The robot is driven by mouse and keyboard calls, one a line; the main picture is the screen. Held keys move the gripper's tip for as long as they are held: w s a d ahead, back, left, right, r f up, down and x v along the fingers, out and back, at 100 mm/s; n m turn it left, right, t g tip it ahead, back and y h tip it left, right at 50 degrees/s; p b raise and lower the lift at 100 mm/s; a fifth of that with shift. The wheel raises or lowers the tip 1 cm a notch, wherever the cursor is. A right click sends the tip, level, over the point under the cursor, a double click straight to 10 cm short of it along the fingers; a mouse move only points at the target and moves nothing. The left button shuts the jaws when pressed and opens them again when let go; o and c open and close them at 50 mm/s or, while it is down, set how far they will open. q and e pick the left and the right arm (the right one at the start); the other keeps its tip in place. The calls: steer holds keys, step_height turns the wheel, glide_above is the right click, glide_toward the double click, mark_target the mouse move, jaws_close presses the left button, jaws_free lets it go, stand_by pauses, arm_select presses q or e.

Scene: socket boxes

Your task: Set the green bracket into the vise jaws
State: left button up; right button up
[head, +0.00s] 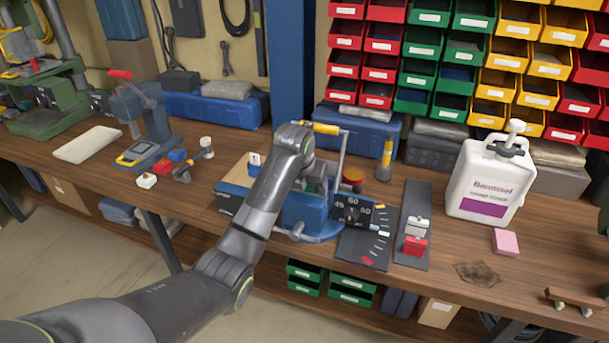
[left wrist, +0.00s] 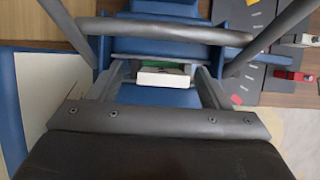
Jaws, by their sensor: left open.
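My left gripper (left wrist: 158,72) is open, its two fingers on either side of a small white block (left wrist: 163,79). A strip of green (left wrist: 178,67), perhaps the green bracket, shows just behind the white block; most of it is hidden. In the left wrist view, blue metal of the vise (left wrist: 160,46) lies beyond the fingers, with grey bars crossing in front. In the head view the blue vise (head: 305,212) stands mid-bench, partly covered by my left arm, which also hides the fingertips and bracket. My right gripper is not in view.
A yellow-handled lever (head: 325,128) rises close to my wrist. A dark angle scale (head: 367,252) lies right of the vise, then a plate with a red block (head: 414,246). A white canister (head: 487,180) stands farther right.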

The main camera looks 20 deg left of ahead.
arm_select(q)
steer(key=shift+s, duration=0.2)
steer(key=b+v, duration=0.1)
steer(key=v, duration=0.7)
steer(key=shift+s+r, duration=0.15)
steer(key=p+v, duration=0.9)
steer(key=p, duration=0.1)
steer(key=shift+p, duration=0.35)
steer(key=shift+w, duration=0.2)
